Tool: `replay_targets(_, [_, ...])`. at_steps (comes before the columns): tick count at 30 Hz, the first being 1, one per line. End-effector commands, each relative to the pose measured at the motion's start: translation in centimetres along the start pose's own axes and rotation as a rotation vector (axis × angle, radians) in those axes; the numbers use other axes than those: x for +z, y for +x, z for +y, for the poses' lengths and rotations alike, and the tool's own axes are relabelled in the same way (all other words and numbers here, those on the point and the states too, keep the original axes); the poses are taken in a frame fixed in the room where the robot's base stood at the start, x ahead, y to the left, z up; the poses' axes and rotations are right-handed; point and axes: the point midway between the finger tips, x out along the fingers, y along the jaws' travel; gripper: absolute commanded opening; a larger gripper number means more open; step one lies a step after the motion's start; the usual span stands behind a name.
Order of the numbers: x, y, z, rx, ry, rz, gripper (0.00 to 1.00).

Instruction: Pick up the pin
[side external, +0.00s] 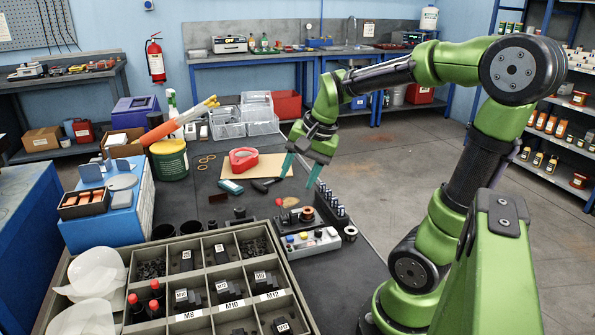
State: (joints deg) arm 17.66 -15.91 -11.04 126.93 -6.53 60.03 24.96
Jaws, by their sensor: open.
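My gripper (301,170) hangs over the dark bench with its teal fingers spread apart and nothing between them. Below it and slightly right, a black block (326,212) holds a row of several small upright silver-topped pieces (337,201), which look like pins. I cannot tell which single piece is the pin. The fingertips look above and behind this row, apart from it. A copper-coloured round part (307,214) sits just left of the block.
A grey box with coloured knobs (312,241) stands in front of the block. A compartment tray (205,240) fills the front left. Bare bench (345,270) lies front right.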

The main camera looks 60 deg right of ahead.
Motion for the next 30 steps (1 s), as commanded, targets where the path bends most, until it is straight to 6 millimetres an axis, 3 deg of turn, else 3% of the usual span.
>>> replay_targets(1, [-3.1, 0.5, 1.2, 0.06, 0.224, 0.006, 0.52])
replay_targets(6, [-10.4, 1.0, 5.6, 0.211, 0.943, 0.079, 0.52])
replay_targets(10, [-14.1, 0.6, 8.5, 0.286, 1.43, 0.179, 0.52])
replay_targets(15, [-15.7, -0.6, 9.3, 0.298, 1.858, 0.283, 0.52])
replay_targets(18, [-15.6, -0.9, 9.3, 0.297, 1.996, 0.309, 0.52])
replay_targets(23, [-15.3, -0.3, 9.5, 0.299, 2.077, 0.32, 0.52])
replay_targets(30, [-14.8, 4.1, 11.1, 0.304, 2.077, 0.32, 0.52])
